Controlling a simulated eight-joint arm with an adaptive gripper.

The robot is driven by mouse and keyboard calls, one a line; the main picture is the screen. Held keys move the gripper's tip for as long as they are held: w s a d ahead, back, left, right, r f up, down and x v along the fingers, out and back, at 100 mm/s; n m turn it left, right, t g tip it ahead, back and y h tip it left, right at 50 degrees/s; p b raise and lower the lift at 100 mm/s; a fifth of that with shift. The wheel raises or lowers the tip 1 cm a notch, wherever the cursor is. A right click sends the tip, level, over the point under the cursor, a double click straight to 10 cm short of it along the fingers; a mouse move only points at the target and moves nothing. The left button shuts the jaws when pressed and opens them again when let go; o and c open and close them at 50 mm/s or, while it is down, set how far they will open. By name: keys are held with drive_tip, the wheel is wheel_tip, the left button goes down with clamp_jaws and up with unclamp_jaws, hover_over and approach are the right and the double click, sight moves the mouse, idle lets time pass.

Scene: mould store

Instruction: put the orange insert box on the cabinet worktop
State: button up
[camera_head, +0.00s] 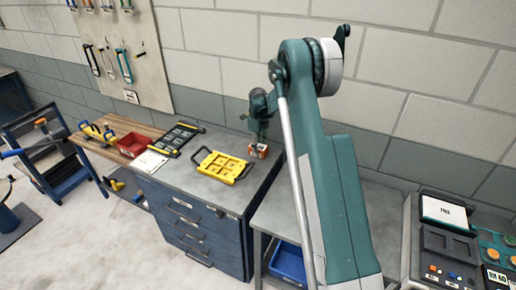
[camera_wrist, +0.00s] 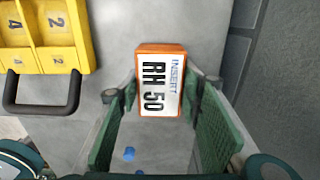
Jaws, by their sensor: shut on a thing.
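The orange insert box (camera_wrist: 164,82) has a white label reading "INSERT RH 50" and sits between the green finger pads of my gripper (camera_wrist: 166,95). My gripper is shut on it. In the head view the box (camera_head: 258,151) is at the right end of the grey cabinet worktop (camera_head: 185,181), below my gripper (camera_head: 259,141). I cannot tell whether its underside touches the worktop. The cabinet below is blue with several drawers.
A yellow numbered tray (camera_head: 222,166) with a black handle lies just left of the box. A black case (camera_head: 179,139), a white sheet (camera_head: 150,162) and a red bin (camera_head: 132,144) are further left. A wall stands behind. A blue bin (camera_head: 288,262) is low on the right.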

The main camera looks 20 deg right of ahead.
drive_tip(key=shift+f, duration=0.1)
drive_tip(key=o, duration=1.1)
wheel_tip(320, 180, up, 12)
drive_tip(key=shift+r, duration=0.1)
idle(0.6)
